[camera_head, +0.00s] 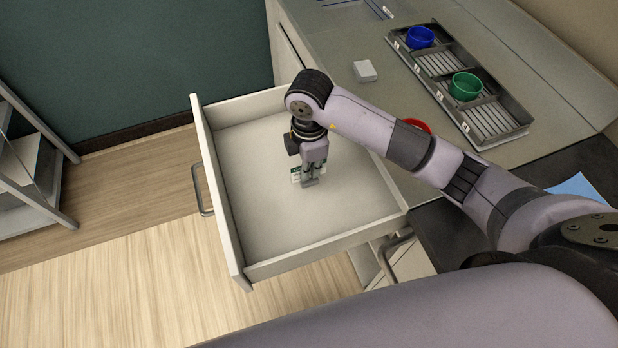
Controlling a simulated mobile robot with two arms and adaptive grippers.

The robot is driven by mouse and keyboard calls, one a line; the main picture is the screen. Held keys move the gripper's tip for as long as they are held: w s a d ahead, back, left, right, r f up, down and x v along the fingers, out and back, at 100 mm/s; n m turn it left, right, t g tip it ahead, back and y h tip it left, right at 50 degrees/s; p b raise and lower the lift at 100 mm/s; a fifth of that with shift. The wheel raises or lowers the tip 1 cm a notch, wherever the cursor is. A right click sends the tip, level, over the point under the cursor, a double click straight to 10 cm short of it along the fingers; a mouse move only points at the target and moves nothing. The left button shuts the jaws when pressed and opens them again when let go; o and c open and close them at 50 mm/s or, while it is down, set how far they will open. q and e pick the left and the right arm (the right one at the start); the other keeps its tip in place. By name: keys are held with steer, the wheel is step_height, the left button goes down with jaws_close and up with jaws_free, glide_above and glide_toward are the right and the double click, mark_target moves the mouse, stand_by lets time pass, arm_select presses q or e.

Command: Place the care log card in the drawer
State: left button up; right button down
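The drawer (252,182) is pulled far out of the counter, and its pale inside is otherwise bare. My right gripper (311,181) points down inside it, near the middle. Its fingers are close together on a small white and green card (295,175), which looks like the care log card. The card shows at both sides of the fingers, which hide its middle. I cannot tell whether the card touches the drawer floor. My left gripper is not in view.
On the counter are a small white block (365,71), a divided grey tray (440,64) with a blue cup (420,37) and a green cup (465,86), and a red item partly behind my arm. A blue sheet (577,187) lies at right. A shelf frame (40,130) stands left.

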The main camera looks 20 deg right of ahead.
steer(key=shift+f, duration=2.45)
steer(key=shift+f, duration=0.1)
steer(key=c, duration=2.3)
jaws_free()
steer(key=o, duration=0.5)
step_height(320, 180, up, 12)
steer(key=shift+r, duration=0.2)
